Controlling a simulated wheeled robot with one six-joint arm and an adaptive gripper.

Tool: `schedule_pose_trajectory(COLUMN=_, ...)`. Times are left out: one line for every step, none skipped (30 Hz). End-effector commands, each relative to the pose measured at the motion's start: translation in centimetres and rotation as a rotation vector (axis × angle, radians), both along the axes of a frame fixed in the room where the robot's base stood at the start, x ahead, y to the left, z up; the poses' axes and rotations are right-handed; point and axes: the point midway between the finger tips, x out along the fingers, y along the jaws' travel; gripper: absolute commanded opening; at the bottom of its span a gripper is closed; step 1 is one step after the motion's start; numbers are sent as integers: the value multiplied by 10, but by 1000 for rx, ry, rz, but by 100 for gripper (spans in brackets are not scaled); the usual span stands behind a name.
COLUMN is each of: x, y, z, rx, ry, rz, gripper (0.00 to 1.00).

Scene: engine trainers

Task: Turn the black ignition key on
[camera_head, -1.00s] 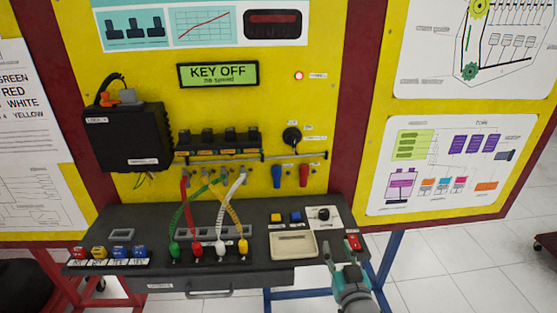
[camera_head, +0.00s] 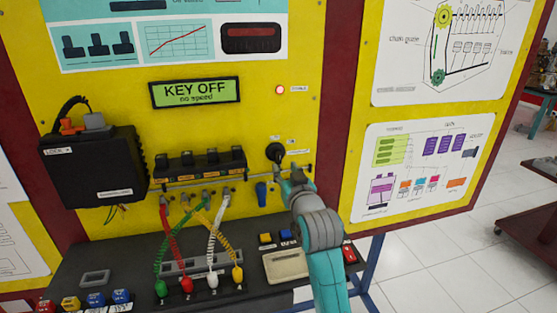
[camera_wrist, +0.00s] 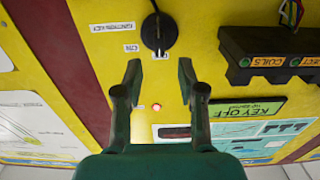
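The black ignition key (camera_head: 275,152) is a round black knob on the yellow panel, right of the row of coils. In the wrist view, which is upside down, the key (camera_wrist: 158,33) shows at the top beside an "IGNITION KEY" label. My gripper (camera_wrist: 160,70) is open and empty, its fingertips apart on either side of the key's line and short of it. In the head view my gripper (camera_head: 288,172) is just below and right of the key, partly hidden by my wrist. The display (camera_head: 195,92) reads "KEY OFF, no speed".
A red lamp (camera_head: 280,90) glows above the key. The coil row (camera_head: 200,165) with a rail stands left of it. A blue plug (camera_head: 261,194) hangs below. Coloured coiled leads run to the dark console (camera_head: 130,265). A black box (camera_head: 95,168) is further left.

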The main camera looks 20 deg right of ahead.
Motion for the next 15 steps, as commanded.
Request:
schedule_pose_trajectory(x=10, y=0, z=0, rx=0, ry=0, rz=0, gripper=40)
schedule_pose_trajectory(x=16, y=0, z=1, rx=0, ry=0, rz=0, gripper=40)
schedule_pose_trajectory(x=23, y=0, z=1, rx=0, ry=0, rz=0, gripper=40)
schedule_pose_trajectory(x=28, y=0, z=1, rx=0, ry=0, rz=0, gripper=40)
schedule_pose_trajectory(x=33, y=0, z=0, rx=0, ry=0, rz=0, gripper=40)
schedule_pose_trajectory(x=39, y=0, z=1, rx=0, ry=0, rz=0, gripper=40)
schedule_pose_trajectory(x=43, y=0, z=1, rx=0, ry=0, rz=0, gripper=40)
schedule_pose_trajectory(x=47, y=0, z=0, rx=0, ry=0, rz=0, gripper=40)
schedule_pose_trajectory(x=52, y=0, z=0, rx=0, ry=0, rz=0, gripper=40)
schedule_pose_trajectory(x=55, y=0, z=1, rx=0, ry=-1, rz=0, gripper=40)
schedule_pose_trajectory(x=57, y=0, z=0, rx=0, ry=0, rz=0, gripper=40)
schedule_pose_trajectory(x=60, y=0, z=0, rx=0, ry=0, rz=0, gripper=40)
schedule_pose_trajectory(x=62, y=0, z=0, rx=0, ry=0, rz=0, gripper=40)
schedule_pose_trajectory(x=63, y=0, z=0, rx=0, ry=0, rz=0, gripper=40)
schedule_pose_trajectory(x=65, y=0, z=0, rx=0, ry=0, rz=0, gripper=40)
